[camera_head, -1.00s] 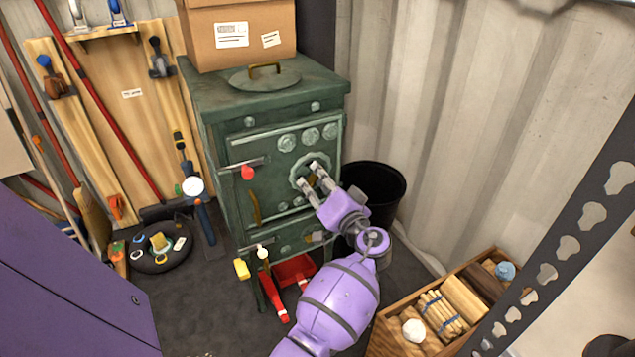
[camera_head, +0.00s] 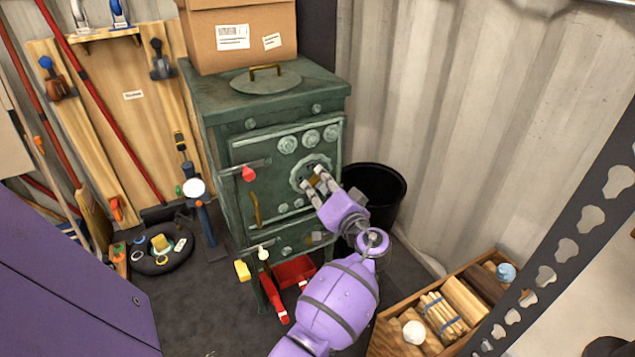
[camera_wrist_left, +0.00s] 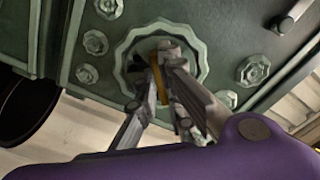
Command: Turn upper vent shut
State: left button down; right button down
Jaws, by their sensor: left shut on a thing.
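A green stove (camera_head: 225,205) stands against the container wall. The upper vent (camera_head: 298,178) is a round, scalloped pale-green ring on its front; it also fills the middle of the left wrist view (camera_wrist_left: 203,62). My left gripper (camera_head: 314,177) reaches it from below right, its fingers at the vent's centre. In the left wrist view my gripper (camera_wrist_left: 154,72) is shut on a thin brass tab (camera_wrist_left: 161,84) in the middle of the ring. The fingers hide part of the tab and the vent's centre. My right gripper is not in view.
A red-knobbed lever (camera_head: 248,174) and a brass handle (camera_head: 255,210) sit left of the vent. A black bucket (camera_head: 380,185) stands close on the right. A wooden crate (camera_head: 378,343) of sticks lies front right. A cardboard box (camera_head: 240,45) rests on top.

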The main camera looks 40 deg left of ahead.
pick_arm(q)
jog(key=m+p, duration=0.2)
jog(key=m, duration=0.2)
jog(key=shift+r+m, duration=0.15)
jog(key=shift+m, duration=0.15)
jog(key=shift+m+p, duration=0.9)
jog(key=shift+m, duration=0.9)
jog(key=c, duration=1.9)
grip_release()
jog(key=shift+o, duration=0.2)
jog(key=v, duration=1.2)
